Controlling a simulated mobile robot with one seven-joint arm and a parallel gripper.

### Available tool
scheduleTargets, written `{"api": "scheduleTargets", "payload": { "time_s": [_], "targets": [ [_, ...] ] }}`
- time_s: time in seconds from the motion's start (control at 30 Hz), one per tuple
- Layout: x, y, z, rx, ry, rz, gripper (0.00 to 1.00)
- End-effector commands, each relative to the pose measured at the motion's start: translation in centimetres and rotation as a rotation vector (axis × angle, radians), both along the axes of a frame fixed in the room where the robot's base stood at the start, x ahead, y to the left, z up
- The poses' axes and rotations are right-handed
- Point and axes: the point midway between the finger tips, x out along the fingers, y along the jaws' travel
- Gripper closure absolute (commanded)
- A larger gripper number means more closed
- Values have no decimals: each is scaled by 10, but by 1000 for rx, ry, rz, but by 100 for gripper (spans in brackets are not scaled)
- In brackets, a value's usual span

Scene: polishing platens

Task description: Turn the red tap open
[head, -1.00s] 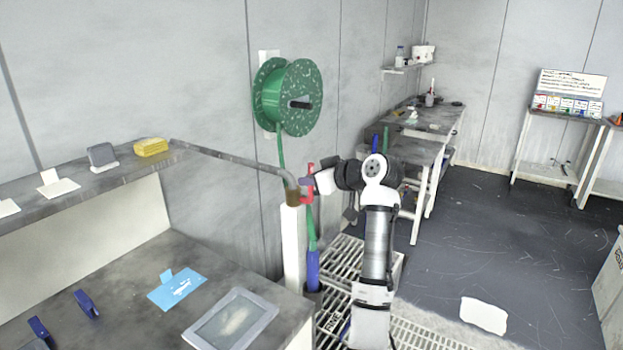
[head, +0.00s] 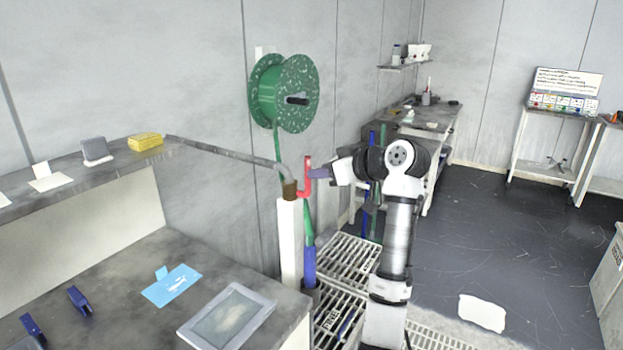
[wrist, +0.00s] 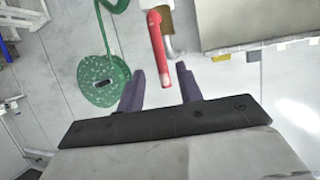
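The red tap (head: 307,178) is on a brass fitting (head: 289,189) at the end of a grey pipe, on top of a white post. Its red handle stands upright in the head view. My gripper (head: 319,173) is just right of the handle, level with its middle. In the wrist view, my gripper (wrist: 160,69) is open, with its two dark fingers apart. The red handle (wrist: 156,40) reaches down into the gap between the fingertips in that picture. I cannot tell whether a finger touches it. The fingers look empty.
A green hose reel (head: 284,94) hangs on the wall behind the tap, its hose running down beside the white post (head: 290,245). A grey bench (head: 130,270) with a framed tray and blue card stands at left. Metal grating (head: 345,270) lies below my arm.

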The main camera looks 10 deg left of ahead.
Motion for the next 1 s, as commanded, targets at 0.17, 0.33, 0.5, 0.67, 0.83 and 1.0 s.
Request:
{"api": "scheduleTargets", "payload": {
  "time_s": [0.17,0.33,0.5,0.67,0.83,1.0],
  "targets": [
    [-20,-33,13,1,-2,-1,64],
    [-32,-54,25,1,-2,-1,64],
    [-38,-63,31,1,0,0,64],
    [-39,-64,32,1,1,1,64],
    [-39,-64,31,1,1,1,64],
    [-32,-25,28,30,-56,-38,64]
  ]
}}
